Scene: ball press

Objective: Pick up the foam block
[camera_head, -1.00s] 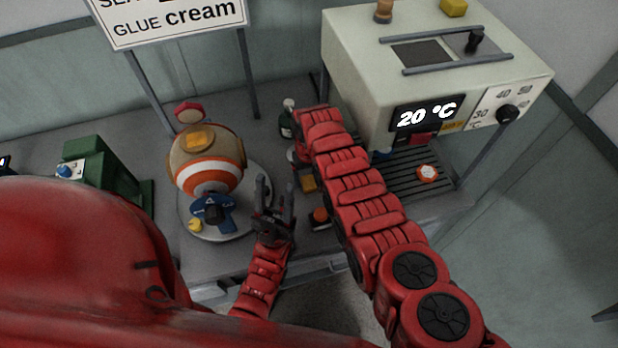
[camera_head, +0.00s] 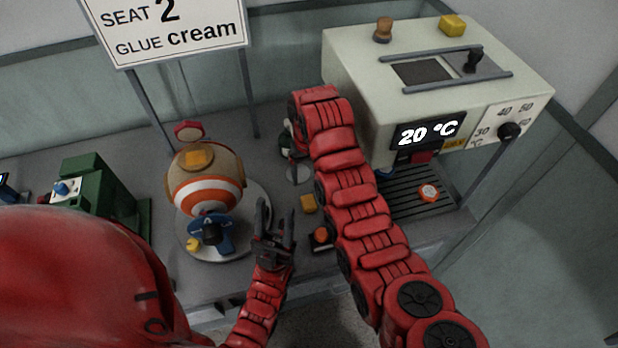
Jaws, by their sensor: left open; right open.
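Three small yellowish blocks show, and I cannot tell for sure which is the foam block. One yellow block (camera_head: 453,25) lies on top of the cream press. An orange-yellow block (camera_head: 308,203) lies on the bench between my arms. A third orange-yellow patch or block (camera_head: 197,158) is on top of the striped ball. My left gripper (camera_head: 275,218) is open and empty, fingers pointing up the picture, between the ball and the bench block, apart from that block. My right arm reaches over the bench from the lower right; its gripper is hidden behind its own links.
The orange-and-white ball (camera_head: 207,184) sits on a round plate (camera_head: 258,201). The cream press (camera_head: 370,80) reads 20 °C, with a slotted tray (camera_head: 405,200) below. A green machine (camera_head: 95,185) stands left. A sign (camera_head: 175,28) reads SEAT 2, GLUE cream. A small orange-topped item (camera_head: 321,236) sits near the front edge.

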